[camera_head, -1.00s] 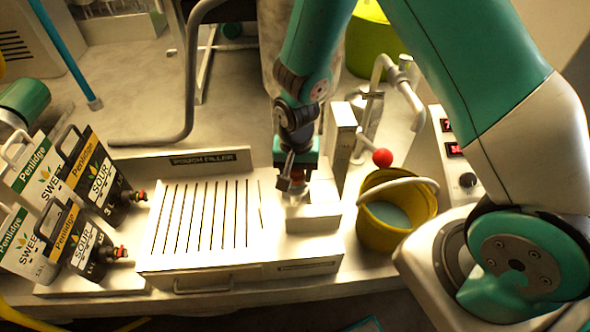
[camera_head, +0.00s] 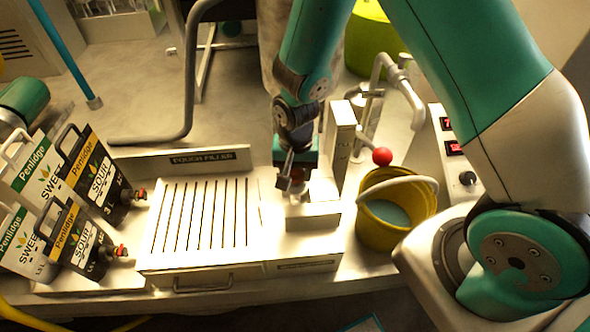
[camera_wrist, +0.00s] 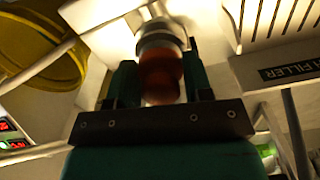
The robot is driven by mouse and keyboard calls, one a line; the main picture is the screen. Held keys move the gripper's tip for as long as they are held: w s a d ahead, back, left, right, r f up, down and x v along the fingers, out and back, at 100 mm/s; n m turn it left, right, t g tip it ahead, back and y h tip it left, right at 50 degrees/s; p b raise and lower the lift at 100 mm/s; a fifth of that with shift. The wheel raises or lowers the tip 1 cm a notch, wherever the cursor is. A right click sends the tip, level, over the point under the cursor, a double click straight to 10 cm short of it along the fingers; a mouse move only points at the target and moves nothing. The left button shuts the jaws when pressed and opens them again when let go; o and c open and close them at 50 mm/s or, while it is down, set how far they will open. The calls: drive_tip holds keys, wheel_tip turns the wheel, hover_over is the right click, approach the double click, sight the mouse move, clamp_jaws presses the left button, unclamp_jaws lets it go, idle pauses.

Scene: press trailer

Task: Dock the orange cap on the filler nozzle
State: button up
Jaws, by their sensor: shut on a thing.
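The orange cap (camera_wrist: 160,78) is between the two green fingers of my gripper (camera_wrist: 158,82) in the wrist view, dark orange in the shadow. My gripper is shut on it. A grey metal cylinder, apparently the filler nozzle (camera_wrist: 160,38), lies straight beyond the cap in line with it. I cannot tell whether the two touch or are joined. In the head view my gripper (camera_head: 298,174) is over the right end of the pouch filler (camera_head: 160,262), at the white nozzle block (camera_head: 315,217). The cap is mostly hidden there by the gripper and a grey metal part.
A yellow bucket (camera_head: 430,215) and a red ball (camera_head: 382,156) are right of the filler. A tall white box (camera_head: 341,140) and a bent tap pipe (camera_head: 405,92) stand close by the gripper. Several drink pouches (camera_head: 80,205) stand at the left. The slatted tray (camera_head: 205,215) is clear.

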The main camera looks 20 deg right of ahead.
drive_tip(key=shift+f+b, duration=0.5)
drive_tip(key=shift+f, duration=0.15)
drive_tip(key=o, duration=0.8)
drive_tip(key=shift+r, duration=0.1)
wheel_tip(320, 180, up, 11)
drive_tip(key=p, duration=0.8)
drive_tip(key=shift+p, duration=0.35)
